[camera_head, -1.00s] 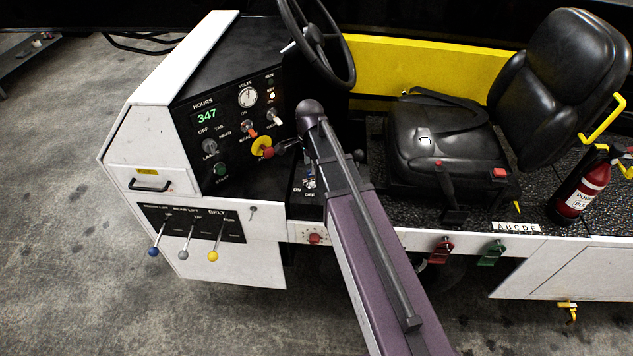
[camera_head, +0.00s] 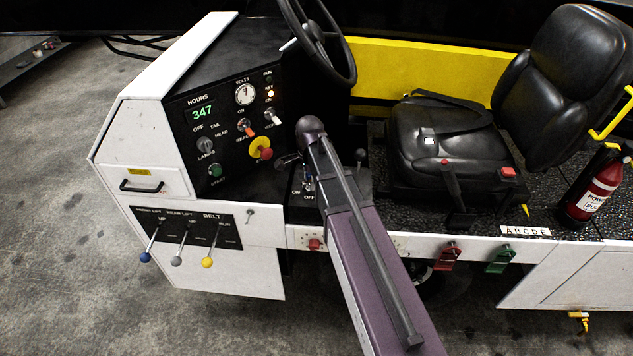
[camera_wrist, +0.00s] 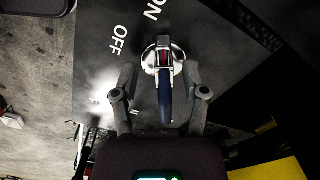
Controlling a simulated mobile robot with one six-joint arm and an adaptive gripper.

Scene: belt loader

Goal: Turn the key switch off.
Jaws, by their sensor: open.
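The key switch (camera_wrist: 151,62) is a round silver lock on a dark panel. A key with a red part stands in it, and a dark blue tag (camera_wrist: 166,98) extends down from it in the wrist view. White ON and OFF lettering lies above and left of the switch. My gripper (camera_wrist: 162,82) is open, with one finger on each side of the key and tag; contact cannot be told. In the head view the switch (camera_head: 309,186) shows small beside my arm, which hides part of that panel. The key's exact setting is unclear.
The dash (camera_head: 230,130) holds a gauge, a lit 347 hours display, toggles and a red knob on a yellow disc (camera_head: 260,146). The steering wheel (camera_head: 318,40) is above, the black seat (camera_head: 440,140) right. Belt levers (camera_head: 207,262) project from the front.

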